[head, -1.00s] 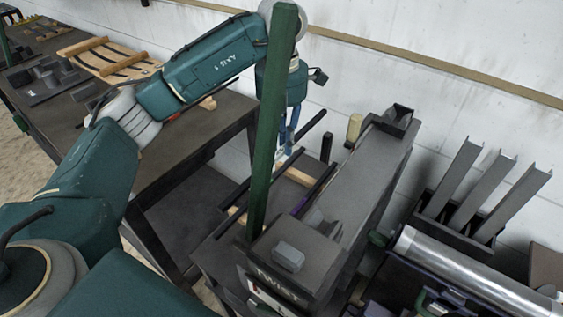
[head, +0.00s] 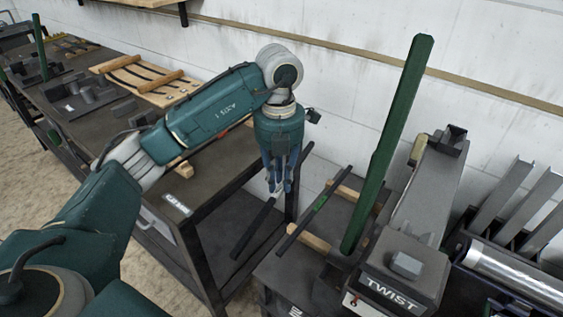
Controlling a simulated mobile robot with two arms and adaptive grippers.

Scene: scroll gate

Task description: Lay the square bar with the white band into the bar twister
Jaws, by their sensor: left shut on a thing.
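My left gripper (head: 277,187) points down and is shut on a thin dark square bar (head: 252,229). The bar slants from upper right to lower left, held in the gap between the left bench and the twister's stand. A pale patch shows at the fingertips; I cannot tell how much of it is the white band. The grey bar twister (head: 429,190), marked TWIST, stands to the right of the gripper, apart from the bar. A green post (head: 388,140) hides part of its near left side. My right gripper is not in view.
Another dark bar with a green band (head: 317,207) lies across wooden rests (head: 314,240) left of the twister. A dark bench (head: 215,150) with a wooden slatted piece (head: 145,80) is at left. Upright grey channels (head: 500,195) and a metal cylinder (head: 515,273) are at right.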

